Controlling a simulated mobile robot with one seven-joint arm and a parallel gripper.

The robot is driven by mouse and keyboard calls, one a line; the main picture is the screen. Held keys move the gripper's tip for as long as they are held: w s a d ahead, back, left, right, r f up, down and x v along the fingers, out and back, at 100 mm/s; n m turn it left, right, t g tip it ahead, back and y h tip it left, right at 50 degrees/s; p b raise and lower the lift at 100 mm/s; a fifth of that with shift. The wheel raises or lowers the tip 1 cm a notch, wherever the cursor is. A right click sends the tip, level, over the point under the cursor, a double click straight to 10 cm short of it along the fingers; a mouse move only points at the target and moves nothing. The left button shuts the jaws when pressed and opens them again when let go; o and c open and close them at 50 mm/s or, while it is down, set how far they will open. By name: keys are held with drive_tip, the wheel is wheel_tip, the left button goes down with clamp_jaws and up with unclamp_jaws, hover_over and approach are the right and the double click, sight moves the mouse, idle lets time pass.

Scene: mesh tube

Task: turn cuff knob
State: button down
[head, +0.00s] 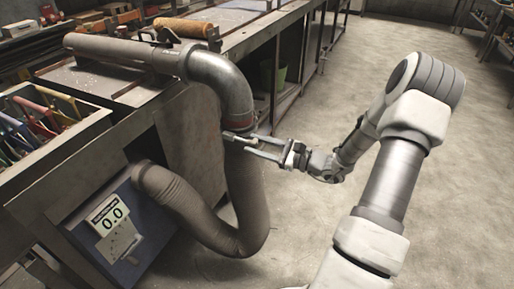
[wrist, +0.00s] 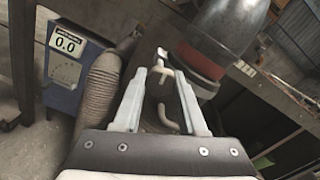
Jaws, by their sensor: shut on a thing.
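A grey hose (head: 245,190) hangs from a metal elbow pipe (head: 222,82), with a cuff and a reddish band (wrist: 203,68) at the joint. The cuff knob, a small pale bent metal piece, shows at the cuff in the wrist view (wrist: 162,54). My gripper (head: 240,142) reaches the cuff from the right. In the wrist view, my gripper (wrist: 169,73) has its two fingertips close on either side of the knob and is shut on it. The fingers partly hide the knob. A pale curved hook-like piece (wrist: 165,119) shows between the fingers.
A blue box with a display reading 0.0 (head: 112,216) stands low at the left, with the hose's other end at it. A workbench (head: 130,100) with a tray of coloured-handled tools (head: 42,122) runs along the left. The floor at right is clear.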

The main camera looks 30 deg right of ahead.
drive_tip(key=n+b, duration=0.1)
drive_tip(key=n, duration=0.1)
drive_tip(key=n+b, duration=0.3)
drive_tip(key=n, duration=0.1)
drive_tip(key=shift+f, duration=0.3)
drive_tip(key=n+b, duration=0.2)
drive_tip(key=shift+r+n+b, duration=0.1)
drive_tip(key=shift+n+b, duration=0.25)
drive_tip(key=shift+n, duration=0.05)
drive_tip(key=shift+r+n+b, duration=0.1)
drive_tip(key=shift+n+b, duration=0.25)
drive_tip(key=shift+n, duration=0.15)
drive_tip(key=shift+r, duration=0.1)
drive_tip(key=shift+c, duration=2.3)
unclamp_jaws()
drive_tip(key=p+v, duration=0.3)
drive_tip(key=v, duration=1.4)
drive_tip(key=shift+s+d, duration=0.2)
